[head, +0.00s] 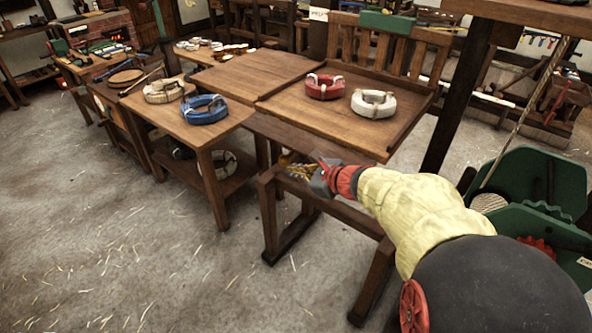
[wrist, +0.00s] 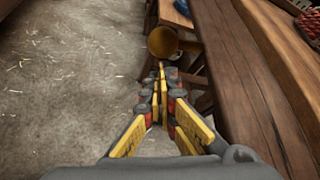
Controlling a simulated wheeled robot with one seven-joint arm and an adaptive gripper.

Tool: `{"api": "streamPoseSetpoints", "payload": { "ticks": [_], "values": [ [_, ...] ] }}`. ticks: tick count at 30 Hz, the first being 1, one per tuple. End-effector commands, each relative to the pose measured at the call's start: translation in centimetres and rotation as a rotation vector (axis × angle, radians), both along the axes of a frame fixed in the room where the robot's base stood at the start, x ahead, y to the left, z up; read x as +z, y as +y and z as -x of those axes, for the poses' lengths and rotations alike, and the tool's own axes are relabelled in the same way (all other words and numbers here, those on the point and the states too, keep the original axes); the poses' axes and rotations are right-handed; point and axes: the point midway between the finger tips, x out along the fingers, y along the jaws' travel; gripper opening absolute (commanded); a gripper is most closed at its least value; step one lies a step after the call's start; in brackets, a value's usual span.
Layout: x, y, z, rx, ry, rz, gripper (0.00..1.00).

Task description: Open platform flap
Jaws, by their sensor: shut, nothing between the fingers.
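A wooden platform (head: 345,125) with a low rim holds a red rope coil (head: 325,86) and a white rope coil (head: 374,103). A flat wooden board (head: 240,76) adjoins it on the left; I cannot tell for sure whether this is the flap. My gripper (head: 292,170) is shut and empty, low beside the platform's front edge. In the wrist view its yellow fingers (wrist: 162,72) point toward a round brown knob (wrist: 162,42), just beyond the tips. I cannot tell whether they touch it. The knob is mostly hidden in the head view.
A table (head: 225,118) at left holds a blue rope coil (head: 204,108) and a cream one (head: 164,91). A wooden beam (head: 340,212) runs below the platform front. A green machine (head: 535,190) stands at right. The floor at front left is clear apart from straw.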

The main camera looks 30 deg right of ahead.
Motion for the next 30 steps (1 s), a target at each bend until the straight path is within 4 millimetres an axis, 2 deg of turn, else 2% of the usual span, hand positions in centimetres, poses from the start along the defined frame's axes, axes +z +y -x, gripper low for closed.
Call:
{"api": "streamPoseSetpoints", "payload": {
  "ticks": [16,30],
  "values": [
    [0.6,0.1,0.2,-0.002,0.002,-0.007,0.0],
    [3.0,0.7,0.4,-0.003,0.064,-0.175,0.0]
  ]
}}
